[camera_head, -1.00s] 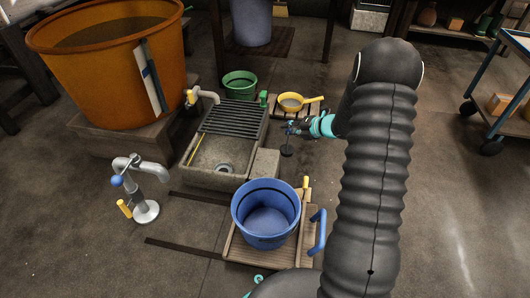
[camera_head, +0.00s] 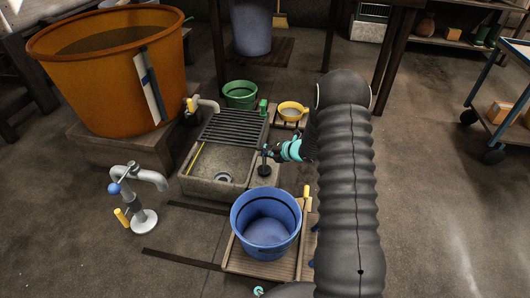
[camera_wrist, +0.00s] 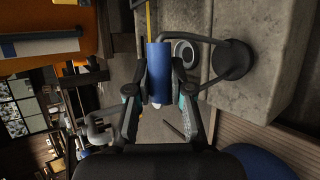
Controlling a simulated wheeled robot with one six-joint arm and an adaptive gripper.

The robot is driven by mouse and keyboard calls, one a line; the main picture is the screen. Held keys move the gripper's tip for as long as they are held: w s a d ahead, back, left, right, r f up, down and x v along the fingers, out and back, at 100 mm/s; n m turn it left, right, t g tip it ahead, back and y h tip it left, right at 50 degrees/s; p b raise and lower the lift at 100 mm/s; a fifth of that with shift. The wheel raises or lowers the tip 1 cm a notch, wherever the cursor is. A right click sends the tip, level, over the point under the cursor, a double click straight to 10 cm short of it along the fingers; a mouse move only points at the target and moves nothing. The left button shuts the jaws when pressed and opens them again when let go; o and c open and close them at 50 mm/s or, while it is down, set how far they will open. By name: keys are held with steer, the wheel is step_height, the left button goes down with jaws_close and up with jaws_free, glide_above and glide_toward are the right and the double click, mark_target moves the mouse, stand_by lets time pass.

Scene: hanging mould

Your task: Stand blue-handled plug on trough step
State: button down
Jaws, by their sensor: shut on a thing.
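The plug has a blue handle (camera_wrist: 159,73), a bent grey stem and a dark round stopper (camera_wrist: 233,60). My gripper (camera_wrist: 160,84) is shut on the blue handle, one finger on each side. In the head view my gripper (camera_head: 270,152) is at the right side of the stone trough (camera_head: 192,186), with the dark stopper (camera_head: 265,171) hanging below it over the trough's step (camera_head: 263,184). The stopper covers part of the step. I cannot tell whether it touches the step. The drain ring (camera_head: 223,178) lies in the basin; it also shows in the wrist view (camera_wrist: 184,51).
A blue bucket (camera_head: 265,222) stands on a wooden pallet in front of the step. A green bucket (camera_head: 240,95) and a yellow pan (camera_head: 291,112) are behind. A standing tap (camera_head: 139,195) and an orange tub (camera_head: 105,70) are to the left. Floor at far right is clear.

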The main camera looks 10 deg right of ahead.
steer(key=shift+f, duration=0.15)
steer(key=c, duration=1)
jaws_free()
steer(key=shift+c, duration=0.2)
